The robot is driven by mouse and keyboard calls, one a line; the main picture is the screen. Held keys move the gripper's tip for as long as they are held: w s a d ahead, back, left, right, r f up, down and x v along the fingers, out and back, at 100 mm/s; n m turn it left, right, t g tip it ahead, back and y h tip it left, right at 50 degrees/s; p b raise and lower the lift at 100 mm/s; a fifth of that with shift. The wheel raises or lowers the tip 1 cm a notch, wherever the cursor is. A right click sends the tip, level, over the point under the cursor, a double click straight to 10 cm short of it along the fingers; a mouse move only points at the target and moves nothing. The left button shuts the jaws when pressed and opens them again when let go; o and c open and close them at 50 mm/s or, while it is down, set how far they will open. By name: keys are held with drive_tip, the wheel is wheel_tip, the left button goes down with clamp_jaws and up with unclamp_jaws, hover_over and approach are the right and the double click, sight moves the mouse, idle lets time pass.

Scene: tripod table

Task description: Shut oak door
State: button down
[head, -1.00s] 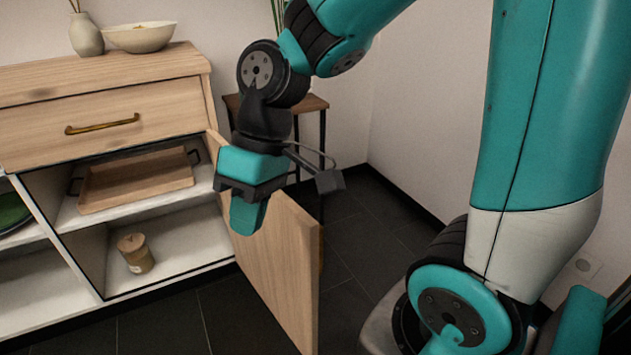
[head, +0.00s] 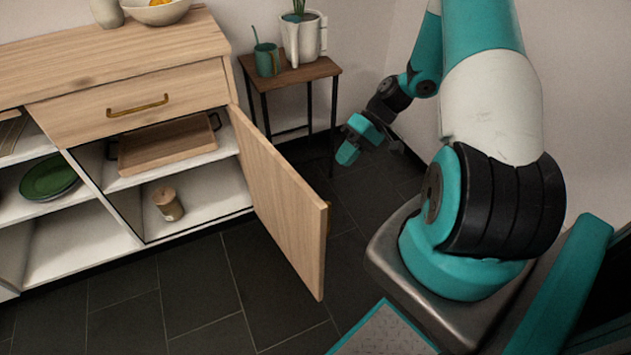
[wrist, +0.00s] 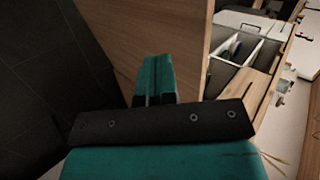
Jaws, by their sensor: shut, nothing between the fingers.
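The oak door (head: 281,199) stands open, swung out from the right end of the wooden cabinet (head: 66,106). Its inner side faces left in the head view, and a bit of its brass handle (head: 328,217) shows past its free edge. My gripper (head: 346,156) is to the right of the door, on its outer side, shut and empty. In the wrist view the shut fingers (wrist: 155,75) show in front of the door's wooden face (wrist: 178,35). I cannot tell whether they touch it; in the head view there is a gap.
The open compartment holds a wooden tray (head: 168,146) above and a small jar (head: 167,204) below. A small side table (head: 290,75) with a green mug (head: 267,58) and a plant pot (head: 303,39) stands behind the door. Dark floor (head: 190,290) in front is clear.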

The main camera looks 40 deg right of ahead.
drive_tip(key=w+a+f, duration=0.1)
drive_tip(key=a+f, duration=0.3)
drive_tip(key=a, duration=0.4)
drive_tip(key=shift+a+f, duration=0.15)
drive_tip(key=shift+a, duration=0.25)
